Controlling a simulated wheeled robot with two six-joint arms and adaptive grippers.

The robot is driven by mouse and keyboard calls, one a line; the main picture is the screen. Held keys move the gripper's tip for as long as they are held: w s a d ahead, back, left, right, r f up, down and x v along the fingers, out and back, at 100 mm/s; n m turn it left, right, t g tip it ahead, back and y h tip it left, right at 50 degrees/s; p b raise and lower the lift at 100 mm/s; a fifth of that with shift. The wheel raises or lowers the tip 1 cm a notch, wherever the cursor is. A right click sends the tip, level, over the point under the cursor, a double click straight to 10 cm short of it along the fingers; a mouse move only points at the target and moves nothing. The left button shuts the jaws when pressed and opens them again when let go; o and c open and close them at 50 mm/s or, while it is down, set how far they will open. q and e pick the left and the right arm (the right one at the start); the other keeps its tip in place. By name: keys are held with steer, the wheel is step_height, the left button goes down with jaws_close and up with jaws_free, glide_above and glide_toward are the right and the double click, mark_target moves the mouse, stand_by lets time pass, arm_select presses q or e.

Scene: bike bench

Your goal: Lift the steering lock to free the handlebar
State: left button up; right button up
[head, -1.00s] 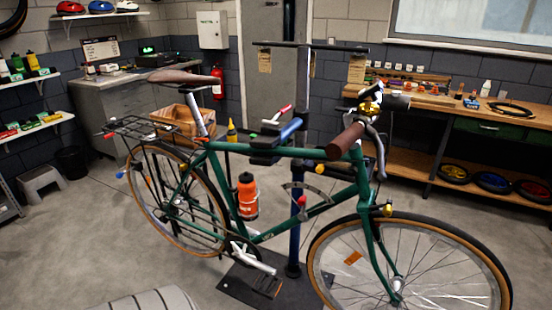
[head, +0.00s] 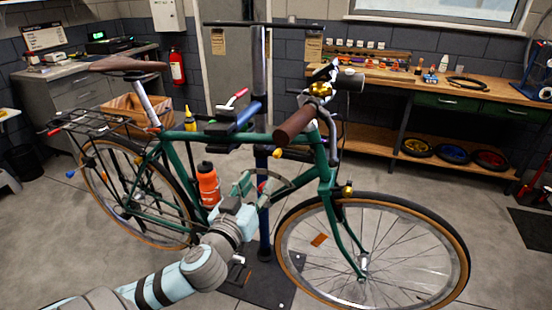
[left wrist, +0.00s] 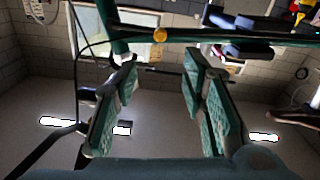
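The green bicycle (head: 228,141) hangs in the stand in the head view. Its handlebar has a brown grip (head: 295,125) towards me and a dark grip (head: 349,81) beyond. A small orange-yellow knob (head: 277,153) sits near the front of the top tube; a similar round knob (left wrist: 160,35) shows in the left wrist view. I cannot tell for sure which part is the steering lock. My left gripper (head: 244,190) is below the top tube, in front of the stand post. In the left wrist view its green-padded fingers (left wrist: 160,75) are apart and empty. My right gripper is out of view.
An orange bottle (head: 208,184) on the frame is close left of my left gripper. The blue stand post (head: 264,230) is right behind it, and the front wheel (head: 372,250) is to its right. A workbench (head: 440,97) stands behind. Floor at the front right is clear.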

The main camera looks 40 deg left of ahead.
mark_target(276, 157)
arm_select(q)
steer(key=x, duration=1.3)
steer(key=shift+w+a+f, duration=0.15)
steer(key=shift+w, duration=0.05)
jaws_close()
